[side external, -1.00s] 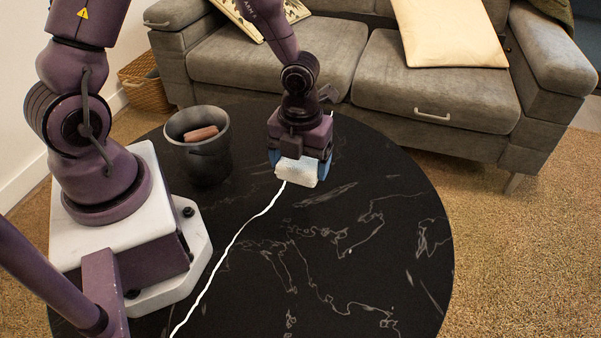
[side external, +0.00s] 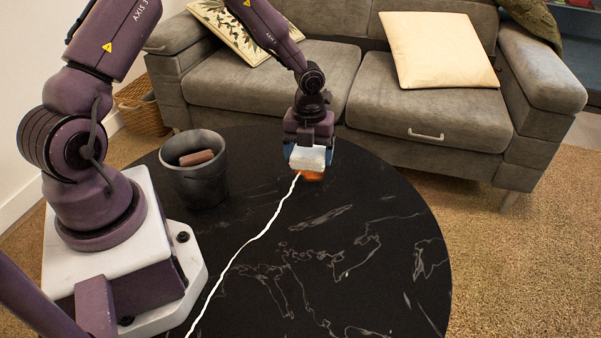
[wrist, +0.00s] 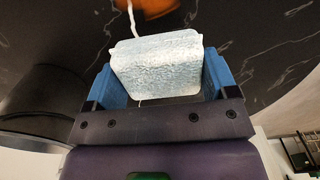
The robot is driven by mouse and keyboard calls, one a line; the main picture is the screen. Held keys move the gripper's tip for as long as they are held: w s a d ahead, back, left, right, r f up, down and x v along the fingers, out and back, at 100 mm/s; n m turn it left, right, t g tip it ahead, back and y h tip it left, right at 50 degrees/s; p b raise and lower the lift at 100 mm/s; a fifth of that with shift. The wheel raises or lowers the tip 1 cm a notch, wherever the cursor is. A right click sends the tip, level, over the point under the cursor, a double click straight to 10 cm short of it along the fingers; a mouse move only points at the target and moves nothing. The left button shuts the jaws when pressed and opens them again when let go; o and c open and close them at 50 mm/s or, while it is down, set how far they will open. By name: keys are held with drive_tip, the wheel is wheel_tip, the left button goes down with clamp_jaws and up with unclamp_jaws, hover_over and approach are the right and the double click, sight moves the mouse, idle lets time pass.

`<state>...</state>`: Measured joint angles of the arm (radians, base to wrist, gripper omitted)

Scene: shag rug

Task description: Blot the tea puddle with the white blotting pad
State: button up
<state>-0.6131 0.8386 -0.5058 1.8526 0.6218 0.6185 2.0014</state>
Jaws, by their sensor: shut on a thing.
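The white blotting pad (side external: 311,158) is a pale, textured block clamped between the blue fingers of my gripper (side external: 308,152). In the wrist view the pad (wrist: 157,66) sits between both fingers (wrist: 160,82). The tea puddle (side external: 312,176) is an orange-brown patch on the black table, showing just below the pad's near edge in the side view. In the wrist view part of the puddle (wrist: 150,8) shows at the top edge, past the pad with a dark gap between. The pad hides some of the puddle in the side view. I cannot tell the pad's exact height.
A dark bucket (side external: 194,178) with a reddish-brown block (side external: 196,158) in it stands left of my gripper. A white cord (side external: 240,250) runs across the round black marbled table (side external: 390,290) to near the puddle. A grey sofa (side external: 430,112) stands behind. The table's right side is clear.

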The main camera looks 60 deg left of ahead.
sight(310, 174)
drive_tip(key=w+a, duration=0.1)
drive_tip(key=w+a+m, duration=0.1)
drive_tip(key=a, duration=0.1)
drive_tip(key=shift+w+r+m, duration=0.2)
drive_tip(key=shift+m, duration=0.1)
drive_tip(key=shift+f, duration=2.95)
drive_tip(key=shift+s+f, duration=0.1)
drive_tip(key=shift+f, duration=0.5)
wheel_tip(310, 174, up, 7)
drive_tip(key=shift+r, duration=0.1)
idle(0.6)
